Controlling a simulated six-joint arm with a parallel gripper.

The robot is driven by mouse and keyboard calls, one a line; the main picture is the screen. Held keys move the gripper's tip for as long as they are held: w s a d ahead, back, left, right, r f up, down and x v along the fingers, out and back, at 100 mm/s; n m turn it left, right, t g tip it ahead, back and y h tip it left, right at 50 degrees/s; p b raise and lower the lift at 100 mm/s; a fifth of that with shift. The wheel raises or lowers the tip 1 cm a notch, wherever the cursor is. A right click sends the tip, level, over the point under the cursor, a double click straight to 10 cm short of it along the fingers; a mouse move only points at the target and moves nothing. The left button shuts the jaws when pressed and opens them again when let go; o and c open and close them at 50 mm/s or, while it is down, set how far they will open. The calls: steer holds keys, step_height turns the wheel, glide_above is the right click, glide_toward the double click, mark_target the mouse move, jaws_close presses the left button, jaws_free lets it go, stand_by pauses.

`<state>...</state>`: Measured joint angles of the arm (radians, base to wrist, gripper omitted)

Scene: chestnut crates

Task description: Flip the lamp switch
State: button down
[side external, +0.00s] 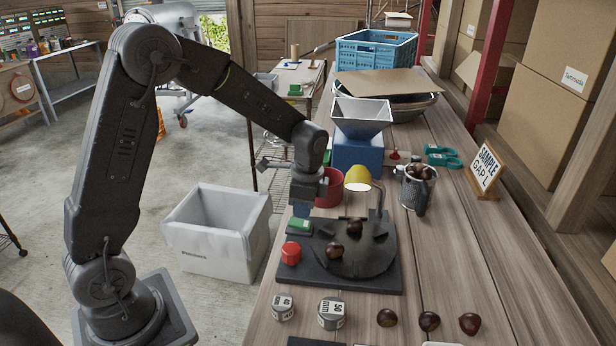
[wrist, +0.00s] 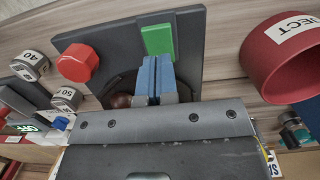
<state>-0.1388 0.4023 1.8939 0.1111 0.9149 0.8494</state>
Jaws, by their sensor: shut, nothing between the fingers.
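A small lamp with a yellow shade (side external: 358,178) stands at the back of a dark base plate (side external: 345,285) on the bench. A green block (side external: 299,225) and a red knob (side external: 290,252) sit on the plate's left side; I cannot tell for sure which part is the lamp switch. My gripper (side external: 302,211) is just above and behind the green block, pointing down. In the wrist view its blue fingers (wrist: 155,78) are shut with nothing between them, close to the green block (wrist: 158,40). The red knob (wrist: 78,62) is left of them. Contact cannot be made out.
A dark round disc (side external: 362,255) with chestnuts fills the plate. A red cup (side external: 328,187) stands close behind my gripper; its label shows in the wrist view (wrist: 290,60). A mesh cup of chestnuts (side external: 418,190) is to the right. Weights (side external: 331,313) and loose chestnuts lie in front.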

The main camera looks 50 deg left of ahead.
mark_target(309, 225)
step_height(309, 225, up, 12)
steer(key=w+d, duration=0.1)
steer(key=shift+w+f, duration=0.1)
